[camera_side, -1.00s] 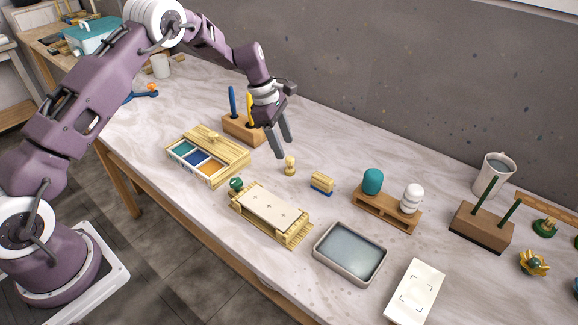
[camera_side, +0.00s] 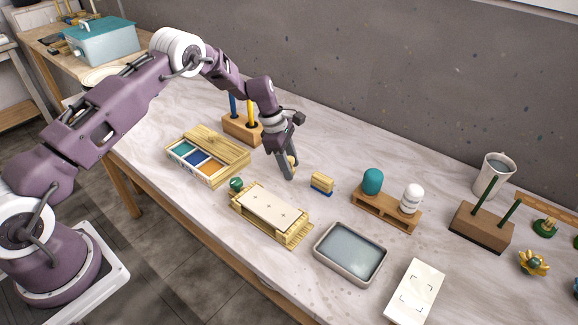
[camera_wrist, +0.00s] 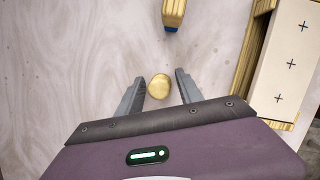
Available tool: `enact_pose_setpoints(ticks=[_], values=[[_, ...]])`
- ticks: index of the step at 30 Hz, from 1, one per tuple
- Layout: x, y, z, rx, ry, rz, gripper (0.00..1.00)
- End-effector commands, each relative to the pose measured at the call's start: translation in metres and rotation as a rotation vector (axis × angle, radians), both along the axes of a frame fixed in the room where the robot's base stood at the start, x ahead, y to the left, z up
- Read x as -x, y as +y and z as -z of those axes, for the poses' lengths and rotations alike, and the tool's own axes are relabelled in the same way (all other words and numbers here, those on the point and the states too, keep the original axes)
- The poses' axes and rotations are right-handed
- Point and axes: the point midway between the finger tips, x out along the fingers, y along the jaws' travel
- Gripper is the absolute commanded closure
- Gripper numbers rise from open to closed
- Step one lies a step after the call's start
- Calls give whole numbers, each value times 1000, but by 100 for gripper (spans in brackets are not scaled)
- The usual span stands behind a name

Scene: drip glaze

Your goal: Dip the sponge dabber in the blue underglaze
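The likely sponge dabber, a small pale-wood knob, stands on the table; its round top (camera_wrist: 159,87) lies between my fingers in the wrist view. In the side view it is mostly hidden behind my gripper (camera_side: 287,174). My gripper (camera_wrist: 160,78) points down and is open, one finger on each side of the knob, with gaps showing. The dabber's sponge end is hidden. The blue underglaze (camera_side: 198,157) is the middle well of a wooden glaze box (camera_side: 222,145), between a teal well and an orange well, to the left of my gripper.
A blue-edged wooden block (camera_side: 321,184) stands just right of my gripper. A wooden frame with a marked tile (camera_side: 268,209) and a green knob (camera_side: 236,184) lie in front. A tool block (camera_side: 238,128) stands behind. A water tray (camera_side: 350,252) is front right.

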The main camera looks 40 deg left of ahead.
Motion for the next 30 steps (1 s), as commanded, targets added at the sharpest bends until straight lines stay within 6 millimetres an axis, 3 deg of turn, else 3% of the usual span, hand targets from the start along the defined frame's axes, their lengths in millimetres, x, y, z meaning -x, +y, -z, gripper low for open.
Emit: enact_pose_setpoints(ticks=[1,6,14,30], values=[[0,0,0,0,0,0,69],[0,0,0,0,0,0,100],[0,0,-3,0,0,1,100],[0,0,-33,0,-1,1,100]])
